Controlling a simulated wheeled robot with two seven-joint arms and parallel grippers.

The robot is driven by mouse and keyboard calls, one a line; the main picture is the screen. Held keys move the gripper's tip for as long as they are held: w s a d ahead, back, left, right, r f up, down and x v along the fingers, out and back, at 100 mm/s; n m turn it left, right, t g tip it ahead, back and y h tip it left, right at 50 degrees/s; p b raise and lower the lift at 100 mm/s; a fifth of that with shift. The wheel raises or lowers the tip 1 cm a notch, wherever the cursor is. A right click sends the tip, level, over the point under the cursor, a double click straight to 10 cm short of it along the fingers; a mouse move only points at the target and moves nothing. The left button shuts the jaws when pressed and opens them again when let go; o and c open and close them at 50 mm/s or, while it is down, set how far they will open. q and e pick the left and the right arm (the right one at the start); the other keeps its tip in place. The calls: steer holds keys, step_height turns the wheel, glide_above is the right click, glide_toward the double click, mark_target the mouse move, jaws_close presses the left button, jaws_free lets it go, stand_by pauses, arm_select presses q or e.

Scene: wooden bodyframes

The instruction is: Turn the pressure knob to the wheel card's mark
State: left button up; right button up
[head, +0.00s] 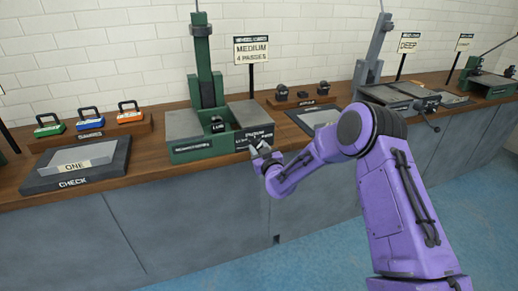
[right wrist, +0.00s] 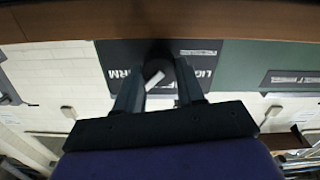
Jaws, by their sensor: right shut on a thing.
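The wheel card (head: 252,48) stands on a post behind the green press and reads "MEDIUM 4 PASSES". The green press (head: 190,150) sits on the bench with a dark dial panel at its front right. In the right wrist view the dark pressure knob (right wrist: 154,70) has a white pointer bar, tilted, over the black dial plate (right wrist: 125,50). Parts of "LIGHT" and "FIRM" show on the plate; the rest is hidden. My right gripper (head: 262,153) is at the panel, its fingers (right wrist: 158,88) shut on the knob. My left gripper is out of view.
A grey board (head: 75,165) marked "ONE" and "CHECK" lies left of the press. Green, blue and orange handled blocks (head: 90,118) stand behind it. Small dark knobbed pieces (head: 302,94) and another press (head: 374,55) with a "DEEP" card (head: 408,42) are to the right.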

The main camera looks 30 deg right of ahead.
steer(key=n, duration=0.3)
steer(key=shift+a+n, duration=0.1)
steer(key=shift+n, duration=0.3)
steer(key=n+b, duration=0.1)
steer(key=n, duration=0.3)
steer(key=shift+f+n, duration=0.1)
steer(key=shift+n, duration=0.2)
steer(key=shift+b, duration=0.3)
steer(key=o, duration=1)
steer(key=shift+o, duration=0.2)
steer(key=v, duration=1)
steer(key=shift+s+b, duration=0.2)
steer(key=shift+b, duration=0.25)
steer(key=shift+a, duration=0.1)
